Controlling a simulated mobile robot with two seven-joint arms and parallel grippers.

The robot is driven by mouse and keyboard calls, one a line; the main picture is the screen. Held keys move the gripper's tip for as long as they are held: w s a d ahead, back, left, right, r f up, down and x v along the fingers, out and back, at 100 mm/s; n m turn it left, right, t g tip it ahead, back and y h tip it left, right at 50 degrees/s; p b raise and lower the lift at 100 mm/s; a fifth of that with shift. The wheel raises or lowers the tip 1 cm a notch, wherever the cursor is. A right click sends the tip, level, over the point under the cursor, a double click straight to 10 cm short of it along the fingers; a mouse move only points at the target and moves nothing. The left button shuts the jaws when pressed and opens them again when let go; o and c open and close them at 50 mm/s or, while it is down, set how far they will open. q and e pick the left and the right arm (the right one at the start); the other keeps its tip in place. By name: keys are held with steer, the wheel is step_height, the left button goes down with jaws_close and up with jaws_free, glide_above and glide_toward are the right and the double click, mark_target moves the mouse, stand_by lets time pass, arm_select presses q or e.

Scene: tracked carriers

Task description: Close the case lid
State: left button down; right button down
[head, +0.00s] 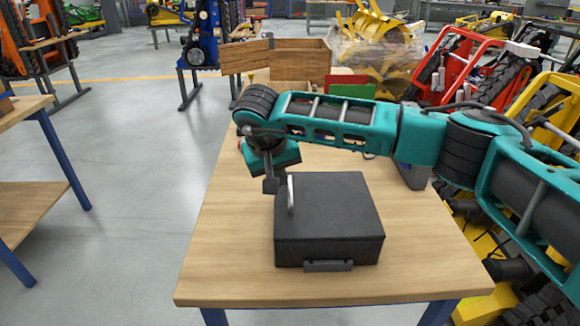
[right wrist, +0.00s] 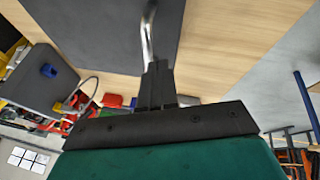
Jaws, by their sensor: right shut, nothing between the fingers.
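The dark grey case (head: 335,215) stands on the wooden table with its lid (head: 340,200) lying flat over it. I cannot tell whether the lid sits fully down. A latch or handle (head: 328,266) is on its front side. A thin silver bar (head: 291,195) stands up at the left of the lid; it also shows in the right wrist view (right wrist: 147,38). My right gripper (head: 271,185) is shut and empty beside the case's back left corner, close to the bar. In the right wrist view its fingers (right wrist: 156,80) point towards the bar. My left gripper is not in view.
The wooden table (head: 225,250) is clear to the left and front of the case. A grey container (head: 412,175) stands behind it at the right, under my arm. A red panel (head: 345,80) and a green panel (head: 352,91) stand at the back, near a wooden crate (head: 300,60).

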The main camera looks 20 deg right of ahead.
steer(key=shift+w+a+f+b, duration=0.1)
steer(key=shift+a+f+b, duration=0.1)
steer(key=shift+f, duration=0.3)
steer(key=shift+a+f+b, duration=0.15)
steer(key=shift+a+f, duration=0.05)
steer(key=shift+f, duration=0.3)
